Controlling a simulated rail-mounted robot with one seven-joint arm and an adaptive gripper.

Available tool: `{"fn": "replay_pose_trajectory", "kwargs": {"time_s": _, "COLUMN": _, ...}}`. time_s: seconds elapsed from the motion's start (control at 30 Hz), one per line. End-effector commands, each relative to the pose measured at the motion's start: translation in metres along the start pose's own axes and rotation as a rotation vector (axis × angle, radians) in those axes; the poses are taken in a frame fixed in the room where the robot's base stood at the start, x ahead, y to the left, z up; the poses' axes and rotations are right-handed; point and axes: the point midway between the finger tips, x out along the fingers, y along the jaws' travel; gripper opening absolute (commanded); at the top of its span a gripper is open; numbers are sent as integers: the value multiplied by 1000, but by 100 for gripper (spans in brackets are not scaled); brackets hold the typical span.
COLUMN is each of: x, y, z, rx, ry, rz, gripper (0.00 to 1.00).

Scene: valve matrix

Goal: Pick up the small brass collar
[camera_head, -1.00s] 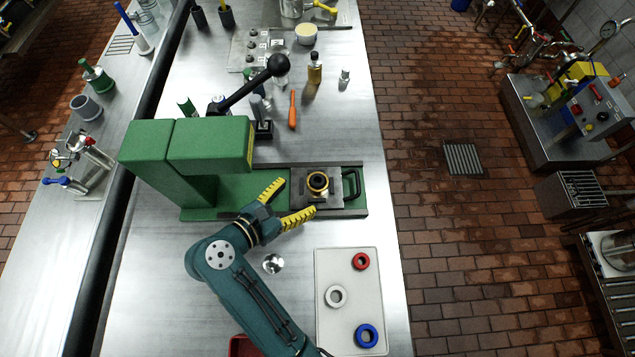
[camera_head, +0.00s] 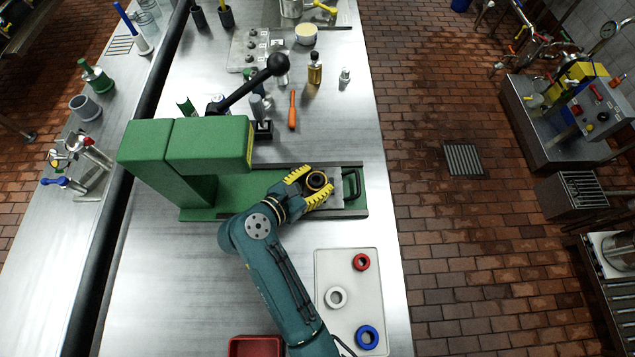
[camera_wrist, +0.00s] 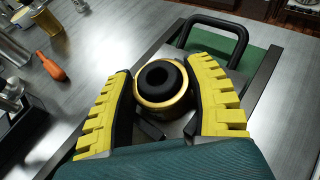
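The small brass collar (camera_head: 314,187) is a gold ring with a black ring-shaped piece (camera_head: 316,180) in its middle. It sits on the grey sliding plate (camera_head: 336,201) of the green press. In the wrist view the collar (camera_wrist: 163,100) lies between the two yellow toothed fingers of my gripper (camera_wrist: 165,97). My gripper (camera_head: 306,187) is around the collar from the lower left. The left finger is close to the collar's side and the right one is near its other side; whether they touch it is unclear. The fingers hide parts of the plate.
The green press (camera_head: 185,160) with a black-knobbed lever stands left of my gripper. A black handle (camera_head: 352,186) is just right of the plate. A pale tray (camera_head: 347,262) holds red, white and blue rings. A red bin (camera_head: 256,347) is at the front.

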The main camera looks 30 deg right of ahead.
Motion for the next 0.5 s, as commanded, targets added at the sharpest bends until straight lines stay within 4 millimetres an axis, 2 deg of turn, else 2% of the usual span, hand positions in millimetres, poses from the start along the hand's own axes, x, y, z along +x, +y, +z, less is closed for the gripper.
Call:
{"fn": "replay_pose_trajectory", "kwargs": {"time_s": 0.03, "x": 0, "y": 0, "z": 0, "rx": -1, "ry": 0, "rz": 0, "gripper": 22}}
{"fn": "replay_pose_trajectory", "kwargs": {"time_s": 0.1, "x": 0, "y": 0, "z": 0, "rx": -1, "ry": 0, "rz": 0, "gripper": 14}}
{"fn": "replay_pose_trajectory", "kwargs": {"time_s": 0.5, "x": -3, "y": 0, "z": 7, "rx": 3, "ry": -2, "rz": 1, "gripper": 13}}
